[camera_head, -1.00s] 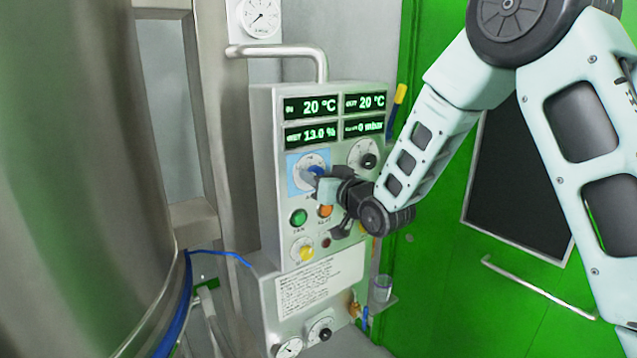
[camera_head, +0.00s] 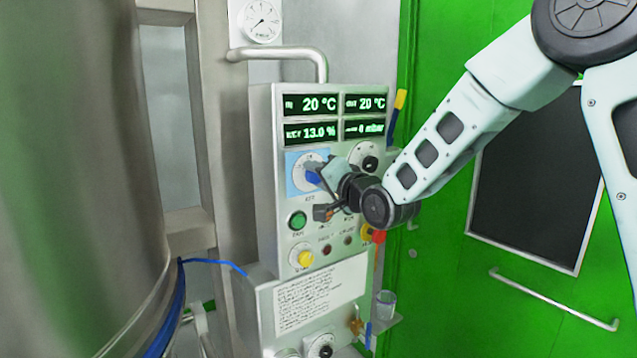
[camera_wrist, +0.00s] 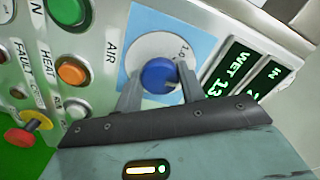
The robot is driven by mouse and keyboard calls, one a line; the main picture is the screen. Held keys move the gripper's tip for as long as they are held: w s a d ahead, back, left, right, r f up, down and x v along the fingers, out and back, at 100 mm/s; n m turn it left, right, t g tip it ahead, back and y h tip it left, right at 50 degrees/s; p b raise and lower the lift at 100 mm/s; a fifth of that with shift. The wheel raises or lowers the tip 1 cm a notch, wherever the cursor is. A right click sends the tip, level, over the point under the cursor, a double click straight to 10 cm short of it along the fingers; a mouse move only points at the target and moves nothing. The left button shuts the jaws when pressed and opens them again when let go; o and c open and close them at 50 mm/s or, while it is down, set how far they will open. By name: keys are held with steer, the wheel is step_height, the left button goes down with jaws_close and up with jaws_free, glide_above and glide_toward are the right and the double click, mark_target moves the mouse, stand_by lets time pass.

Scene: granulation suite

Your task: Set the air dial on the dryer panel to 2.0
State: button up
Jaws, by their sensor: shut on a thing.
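The air dial is a blue knob (camera_wrist: 158,75) on a round white scale plate (camera_wrist: 148,46) with a light-blue backing, beside the word AIR. My gripper (camera_wrist: 160,84) is shut on this knob, one finger on each side. A printed number, seemingly 1.0, shows at the plate's edge; the knob's exact setting is unreadable. In the head view, the blue knob (camera_head: 313,178) shows at the left of my gripper (camera_head: 325,187), which hides part of the plate. The dryer panel (camera_head: 265,190) is a grey upright box.
Displays (camera_head: 333,116) above read 20 °C, 20 °C, 13.0 % and 0 mbar. A green button (camera_head: 297,221), a yellow knob (camera_head: 305,259) and a red-and-yellow stop knob (camera_wrist: 25,130) sit close by. A steel vessel (camera_head: 80,180) stands left; a green door (camera_head: 440,290) is right.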

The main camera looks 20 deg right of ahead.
steer(key=shift+m, duration=0.6)
steer(key=o, duration=1)
steer(key=shift+c, duration=0.2)
steer(key=b+v, duration=0.6)
steer(key=v, duration=1.1)
steer(key=shift+s, duration=0.2)
